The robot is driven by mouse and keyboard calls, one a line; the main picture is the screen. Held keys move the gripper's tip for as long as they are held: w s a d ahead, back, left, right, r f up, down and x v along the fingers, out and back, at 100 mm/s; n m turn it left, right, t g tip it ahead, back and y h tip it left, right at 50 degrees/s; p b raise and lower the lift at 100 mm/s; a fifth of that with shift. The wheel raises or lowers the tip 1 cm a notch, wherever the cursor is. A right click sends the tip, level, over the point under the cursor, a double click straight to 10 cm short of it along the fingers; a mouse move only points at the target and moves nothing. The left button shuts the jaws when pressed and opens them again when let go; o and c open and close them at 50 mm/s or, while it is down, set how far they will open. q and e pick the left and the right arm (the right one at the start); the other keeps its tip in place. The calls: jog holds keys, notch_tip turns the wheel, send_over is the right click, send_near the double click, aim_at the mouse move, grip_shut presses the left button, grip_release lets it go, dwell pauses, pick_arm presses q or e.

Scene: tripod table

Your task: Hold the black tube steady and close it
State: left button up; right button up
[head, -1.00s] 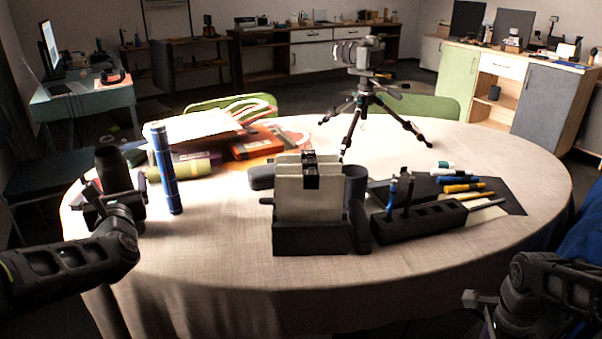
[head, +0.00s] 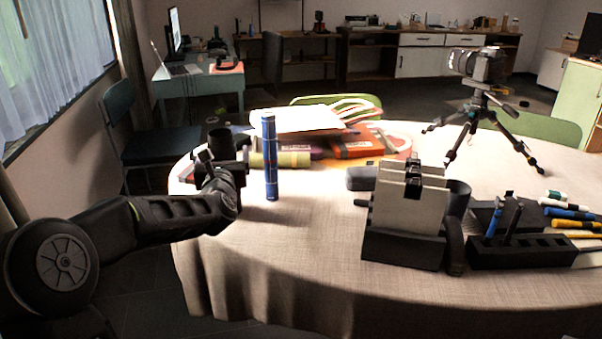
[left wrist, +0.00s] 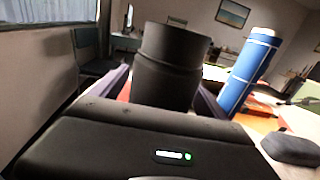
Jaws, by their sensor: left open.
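The black tube (head: 219,139) stands upright at the table's left end, left of a blue tube. In the left wrist view the black tube (left wrist: 170,60) is large, with a seam around it below a slightly wider upper part. Whether its top is open I cannot tell. My left gripper (head: 222,160) is open, its fingers on either side of the black tube; contact cannot be made out. The gripper's body hides the tube's lower part. My right gripper is out of view.
The blue tube (head: 270,157) stands close to the right of my left gripper. Books and papers (head: 355,145) lie behind it. A black stand with pale plates (head: 408,205), a tool block (head: 520,250) and a camera tripod (head: 480,120) are farther right. The front left cloth is clear.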

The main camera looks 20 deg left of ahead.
pick_arm(q)
jog(key=shift+c, duration=0.3)
jog(key=c, duration=1.8)
